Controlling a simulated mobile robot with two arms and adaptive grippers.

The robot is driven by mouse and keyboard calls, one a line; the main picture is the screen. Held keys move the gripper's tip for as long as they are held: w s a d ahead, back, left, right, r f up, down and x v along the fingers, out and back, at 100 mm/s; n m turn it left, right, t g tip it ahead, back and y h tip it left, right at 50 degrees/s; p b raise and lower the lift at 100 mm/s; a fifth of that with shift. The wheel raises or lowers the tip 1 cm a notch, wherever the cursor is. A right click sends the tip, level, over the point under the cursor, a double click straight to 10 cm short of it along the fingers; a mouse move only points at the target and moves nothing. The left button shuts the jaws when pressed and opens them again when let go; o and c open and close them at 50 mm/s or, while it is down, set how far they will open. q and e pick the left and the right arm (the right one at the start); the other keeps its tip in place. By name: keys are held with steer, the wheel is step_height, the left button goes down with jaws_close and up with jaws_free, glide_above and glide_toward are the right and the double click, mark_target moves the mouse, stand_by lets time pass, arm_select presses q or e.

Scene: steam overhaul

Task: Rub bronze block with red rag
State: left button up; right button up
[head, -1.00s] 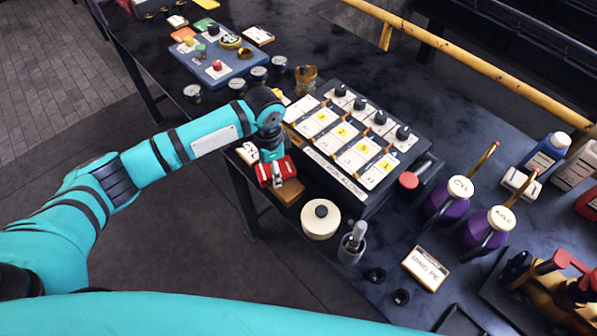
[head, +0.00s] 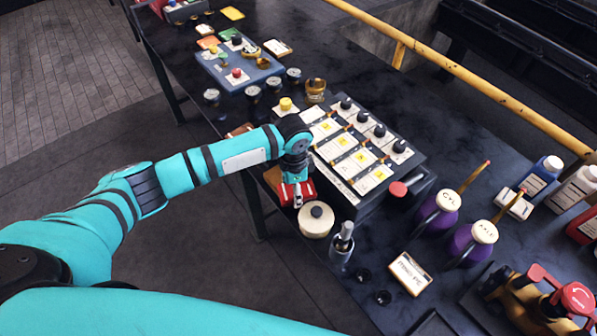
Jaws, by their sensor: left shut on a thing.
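My left gripper (head: 297,200) points down at the table's near edge and is shut on the red rag (head: 308,187). The bronze block (head: 272,178) shows as a small brown patch at the left side of the rag. The rag and gripper hide the rest of it. The rag looks to be on or against the block's right part; exact contact is too small to tell. My right gripper is not in view.
A round cream tin (head: 315,222) stands close in front of the rag. A metal bottle (head: 342,245) is nearer still. The panel with black knobs (head: 345,145) lies just behind and right. Purple oil cans (head: 475,240) stand to the right.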

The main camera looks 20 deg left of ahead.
arm_select(q)
step_height(320, 180, up, 2)
steer(key=shift+r+p, duration=0.15)
steer(key=shift+p, duration=0.15)
steer(key=shift+w+a+r+p, duration=0.1)
steer(key=shift+a+r+p, duration=0.05)
steer(key=shift+r+p, duration=0.4)
steer(key=shift+w+a+r+p, duration=0.15)
steer(key=shift+r+p, duration=0.2)
steer(key=shift+p, duration=0.25)
step_height(320, 180, up, 3)
steer(key=p, duration=0.3)
steer(key=shift+s+d+r, duration=0.15)
steer(key=shift+r, duration=0.05)
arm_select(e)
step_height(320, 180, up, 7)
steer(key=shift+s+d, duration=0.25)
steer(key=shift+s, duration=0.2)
arm_select(q)
steer(key=shift+f, duration=0.1)
